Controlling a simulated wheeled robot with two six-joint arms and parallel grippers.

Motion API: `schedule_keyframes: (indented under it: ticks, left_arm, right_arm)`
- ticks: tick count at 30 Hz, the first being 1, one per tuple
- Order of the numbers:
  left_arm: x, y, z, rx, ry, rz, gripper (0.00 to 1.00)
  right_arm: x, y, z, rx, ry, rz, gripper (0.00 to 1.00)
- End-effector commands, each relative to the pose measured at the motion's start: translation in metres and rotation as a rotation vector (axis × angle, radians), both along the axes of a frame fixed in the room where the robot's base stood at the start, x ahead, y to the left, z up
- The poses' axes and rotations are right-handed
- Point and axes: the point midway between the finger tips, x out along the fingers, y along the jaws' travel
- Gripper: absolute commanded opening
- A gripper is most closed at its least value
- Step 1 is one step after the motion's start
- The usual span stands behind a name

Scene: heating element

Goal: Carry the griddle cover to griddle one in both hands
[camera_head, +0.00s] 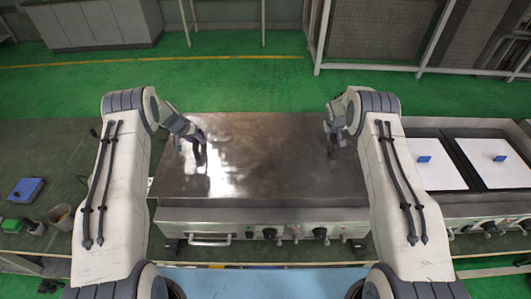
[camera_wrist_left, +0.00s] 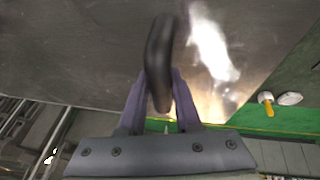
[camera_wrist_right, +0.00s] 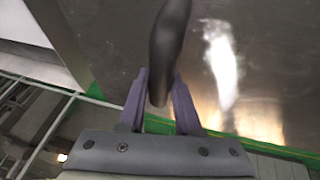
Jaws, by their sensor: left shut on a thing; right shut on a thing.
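The griddle cover (camera_head: 265,150) is a wide, flat, shiny metal plate with a dark handle near each side. In the head view it spans the top of the middle griddle unit (camera_head: 265,216); I cannot tell whether it rests there or is held just above. My left gripper (camera_head: 198,148) is shut on the left handle, a dark bar that shows in the left wrist view (camera_wrist_left: 159,55). My right gripper (camera_head: 332,143) is shut on the right handle, which shows in the right wrist view (camera_wrist_right: 168,45). The surface under the cover is hidden.
A blue item (camera_head: 25,190) and small containers lie on the dark surface at the left. Green floor (camera_head: 240,85) is open behind. Grey cabinets (camera_head: 93,22) and metal frames stand at the back.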

Motion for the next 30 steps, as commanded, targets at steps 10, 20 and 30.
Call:
schedule_keyframes:
  ticks: [10,20,30]
  left_arm:
    - [0.000,0.000,-0.001,0.000,0.000,0.000,0.62]
    - [-0.009,0.005,0.025,0.001,-0.002,0.002,0.62]
    - [-0.037,0.018,0.088,0.001,-0.002,0.001,0.62]
  right_arm:
    - [0.000,0.000,-0.001,0.000,0.000,0.000,0.62]
    - [0.000,0.000,-0.001,0.000,0.000,0.000,0.62]
    - [0.000,0.000,-0.001,0.000,0.000,0.000,0.62]
